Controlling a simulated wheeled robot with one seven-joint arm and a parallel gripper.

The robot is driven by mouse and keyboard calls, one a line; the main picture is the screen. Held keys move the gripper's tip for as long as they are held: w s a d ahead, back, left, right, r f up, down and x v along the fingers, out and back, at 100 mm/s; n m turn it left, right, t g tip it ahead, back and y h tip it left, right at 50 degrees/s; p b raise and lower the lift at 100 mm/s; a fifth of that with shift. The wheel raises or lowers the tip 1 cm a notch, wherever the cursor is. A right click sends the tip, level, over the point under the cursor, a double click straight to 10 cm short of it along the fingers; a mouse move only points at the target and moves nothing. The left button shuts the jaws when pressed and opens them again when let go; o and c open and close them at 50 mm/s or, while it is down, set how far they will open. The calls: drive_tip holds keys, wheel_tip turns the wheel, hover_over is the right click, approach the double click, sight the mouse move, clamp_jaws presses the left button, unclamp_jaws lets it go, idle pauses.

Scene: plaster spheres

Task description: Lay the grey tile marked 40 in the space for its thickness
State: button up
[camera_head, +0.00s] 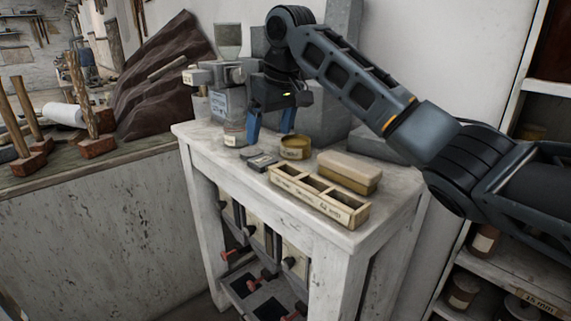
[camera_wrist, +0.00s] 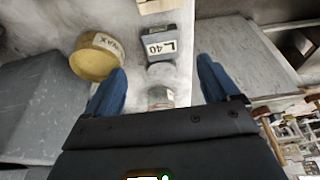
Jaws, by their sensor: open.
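The grey tile marked 40 (camera_wrist: 161,51) lies on the white bench top, its white label facing up in the wrist view. In the head view the small dark grey tile (camera_head: 261,162) lies left of the wax tin, near the bench's front edge. A pale wooden tray (camera_head: 318,194) with three compartments stands to its right; the compartments look empty. The label at the tray's right end ends in "mm", but the labels are too small to read surely. My gripper (camera_head: 270,136) is open and empty above the bench, behind the tile. Its blue fingers (camera_wrist: 161,70) show in the wrist view.
A round yellowish wax tin (camera_head: 295,147) stands close to the tile. A tan block (camera_head: 349,171) lies behind the tray. A glass jar (camera_head: 234,130) and a grey instrument (camera_head: 226,98) stand at the bench's left back. Grey blocks stand behind my gripper.

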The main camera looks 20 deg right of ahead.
sight(263, 160)
drive_tip(key=shift+p+x, duration=0.45)
drive_tip(key=shift+x, duration=3.45)
drive_tip(key=shift+a, duration=0.15)
drive_tip(key=shift+c, duration=0.4)
drive_tip(key=c, duration=1.2)
drive_tip(key=shift+c, duration=0.2)
drive_tip(key=shift+r, duration=0.1)
